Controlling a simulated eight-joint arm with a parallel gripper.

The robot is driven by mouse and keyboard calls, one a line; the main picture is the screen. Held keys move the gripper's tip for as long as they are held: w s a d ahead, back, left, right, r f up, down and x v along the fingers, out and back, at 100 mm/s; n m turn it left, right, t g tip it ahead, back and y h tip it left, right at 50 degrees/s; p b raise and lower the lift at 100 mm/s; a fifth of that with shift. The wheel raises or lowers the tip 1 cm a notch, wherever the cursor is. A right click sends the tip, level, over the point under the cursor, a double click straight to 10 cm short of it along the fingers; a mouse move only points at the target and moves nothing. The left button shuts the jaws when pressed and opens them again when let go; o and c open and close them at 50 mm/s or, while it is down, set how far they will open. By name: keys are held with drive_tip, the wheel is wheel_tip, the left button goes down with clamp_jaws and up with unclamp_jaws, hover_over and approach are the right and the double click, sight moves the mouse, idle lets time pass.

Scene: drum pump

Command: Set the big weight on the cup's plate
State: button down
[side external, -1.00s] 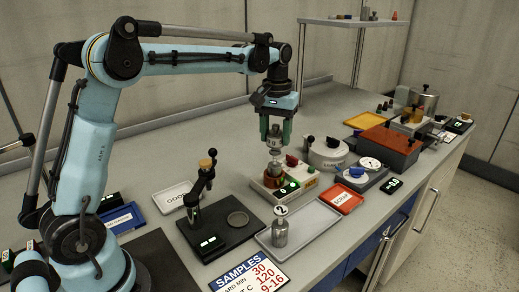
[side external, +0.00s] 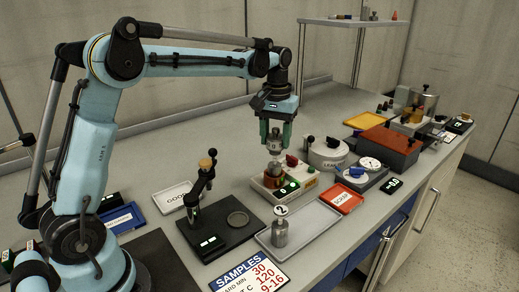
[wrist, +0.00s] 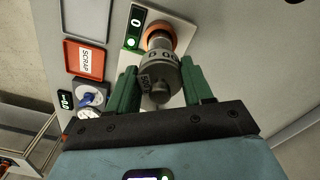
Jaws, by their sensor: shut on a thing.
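My gripper (side external: 276,138) is shut on the big weight (side external: 275,147), a grey metal cylinder with a narrower knob. In the wrist view the weight (wrist: 158,78) lies between the green fingers, with dark lettering on its side. It is over the copper-coloured cup (side external: 272,180), which stands on the pale instrument with a green lit display. In the wrist view the cup's orange rim (wrist: 162,32) shows just past the weight. The cup's plate (side external: 274,165) shows as a pale disc under the weight. I cannot tell whether the weight touches it.
A smaller weight tagged 2 (side external: 280,233) stands in a grey tray (side external: 318,221) in front. A black stand with a lever (side external: 205,185) is at left.

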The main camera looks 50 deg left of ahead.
sight(276, 128)
drive_tip(key=shift+f, duration=0.45)
idle(0.9)
unclamp_jaws()
idle(0.6)
drive_tip(key=shift+r, duration=4)
